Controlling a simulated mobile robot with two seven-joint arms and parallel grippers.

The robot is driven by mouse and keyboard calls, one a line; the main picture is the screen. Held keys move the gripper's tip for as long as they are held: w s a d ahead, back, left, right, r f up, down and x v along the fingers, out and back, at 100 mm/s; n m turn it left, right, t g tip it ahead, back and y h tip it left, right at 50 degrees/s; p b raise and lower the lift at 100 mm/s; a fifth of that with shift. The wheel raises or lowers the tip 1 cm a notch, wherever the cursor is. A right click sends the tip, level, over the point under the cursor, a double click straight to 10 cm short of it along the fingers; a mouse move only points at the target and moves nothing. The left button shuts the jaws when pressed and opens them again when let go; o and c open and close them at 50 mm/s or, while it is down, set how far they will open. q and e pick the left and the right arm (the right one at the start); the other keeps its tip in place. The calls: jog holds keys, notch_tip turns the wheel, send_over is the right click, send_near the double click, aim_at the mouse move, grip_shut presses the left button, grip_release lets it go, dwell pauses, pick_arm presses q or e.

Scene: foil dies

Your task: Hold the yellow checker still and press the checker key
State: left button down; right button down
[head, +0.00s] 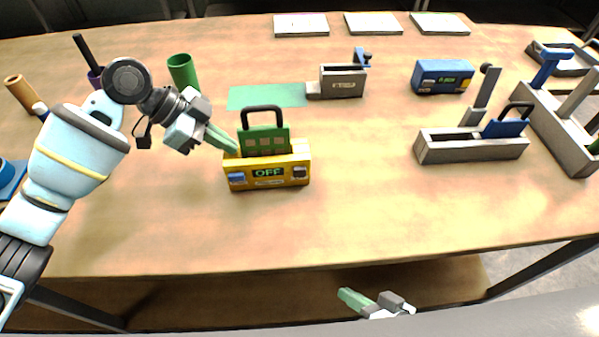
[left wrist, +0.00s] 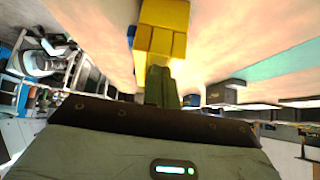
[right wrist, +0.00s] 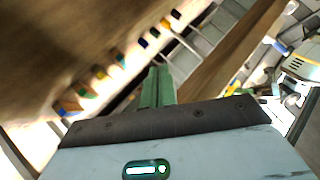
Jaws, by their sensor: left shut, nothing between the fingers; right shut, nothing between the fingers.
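The yellow checker (head: 267,177) stands on the table left of centre, with a dark display reading OFF, a blue key (head: 237,179) at its front left and a dark key (head: 299,172) at its front right. A green die with a black handle (head: 264,138) stands upright in its top. My left gripper (head: 236,149) is shut and empty, its fingertips at the checker's left end; whether they touch it I cannot tell. In the left wrist view the checker (left wrist: 162,32) is just beyond the shut fingers. My right gripper (head: 345,296) is shut and empty, low beyond the table's front edge.
A grey holder (head: 342,82) and a blue checker (head: 442,77) stand farther back. A green mat (head: 266,96) lies behind the yellow checker. A green cup (head: 183,72) stands back left. The table front is clear.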

aim_at(300, 172)
jog(key=w+a+r+y, duration=0.1)
jog(key=w+a+r, duration=0.1)
jog(key=r, duration=0.2)
jog(key=w+a+r+n+t+y, duration=0.1)
jog(key=w+a+r, duration=0.1)
jog(key=r, duration=0.3)
jog(key=w+a+r+n+t+y, duration=0.1)
jog(key=w+a+r, duration=0.2)
jog(key=r, duration=0.1)
jog(key=shift+w+r+y, duration=0.25)
jog(key=shift+y, duration=0.15)
jog(key=shift+w+a, duration=0.15)
jog(key=shift+w, duration=4.25)
jog(key=shift+w, duration=0.15)
jog(key=shift+w, duration=0.35)
jog(key=shift+w, duration=0.45)
jog(key=shift+s, duration=0.95)
